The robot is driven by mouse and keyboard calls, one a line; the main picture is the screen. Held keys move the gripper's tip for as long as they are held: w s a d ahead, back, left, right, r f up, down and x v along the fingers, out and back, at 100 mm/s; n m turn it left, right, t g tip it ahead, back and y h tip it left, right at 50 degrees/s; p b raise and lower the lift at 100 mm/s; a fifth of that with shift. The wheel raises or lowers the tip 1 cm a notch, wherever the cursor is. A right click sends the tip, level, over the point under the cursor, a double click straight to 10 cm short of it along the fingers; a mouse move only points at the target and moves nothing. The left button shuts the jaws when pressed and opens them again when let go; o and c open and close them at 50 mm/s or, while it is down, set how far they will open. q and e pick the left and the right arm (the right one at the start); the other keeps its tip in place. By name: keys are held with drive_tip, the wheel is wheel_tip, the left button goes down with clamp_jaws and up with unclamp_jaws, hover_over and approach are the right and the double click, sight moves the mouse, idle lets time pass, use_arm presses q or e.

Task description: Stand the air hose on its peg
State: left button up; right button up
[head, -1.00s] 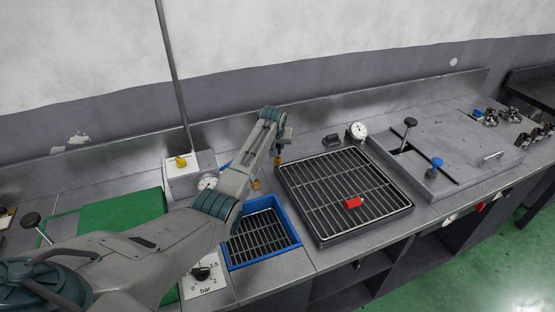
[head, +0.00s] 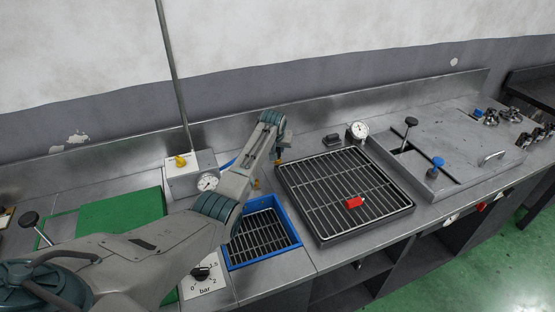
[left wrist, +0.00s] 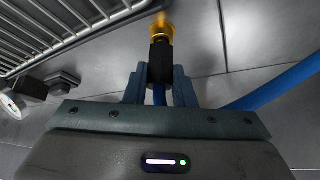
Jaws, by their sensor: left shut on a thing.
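My left gripper (left wrist: 160,88) is shut on the black sleeve (left wrist: 161,60) of the air hose, which also shows in the head view at its brass end (head: 279,161). In the left wrist view the brass end (left wrist: 161,27) points away from my fingers. The blue hose (left wrist: 285,85) runs off to the right behind the jaws, and a piece of it (head: 228,163) shows beside the arm in the head view. A small brass-coloured part (head: 257,184) stands by the blue-rimmed tray; I cannot tell if it is the peg. My right gripper is out of view.
A large grated tray (head: 399,220) with a red block (head: 354,203) lies right of the gripper. The blue-rimmed grate (head: 292,238) is below the arm. A gauge box (head: 178,181) stands left, a dial (head: 358,130) and raised fixture plate (head: 465,140) right.

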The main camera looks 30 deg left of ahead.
use_arm(q)
drive_tip(key=shift+f, duration=0.35)
drive_tip(key=shift+f, duration=0.2)
idle(0.8)
drive_tip(key=o, duration=1)
drive_tip(key=shift+o, duration=0.2)
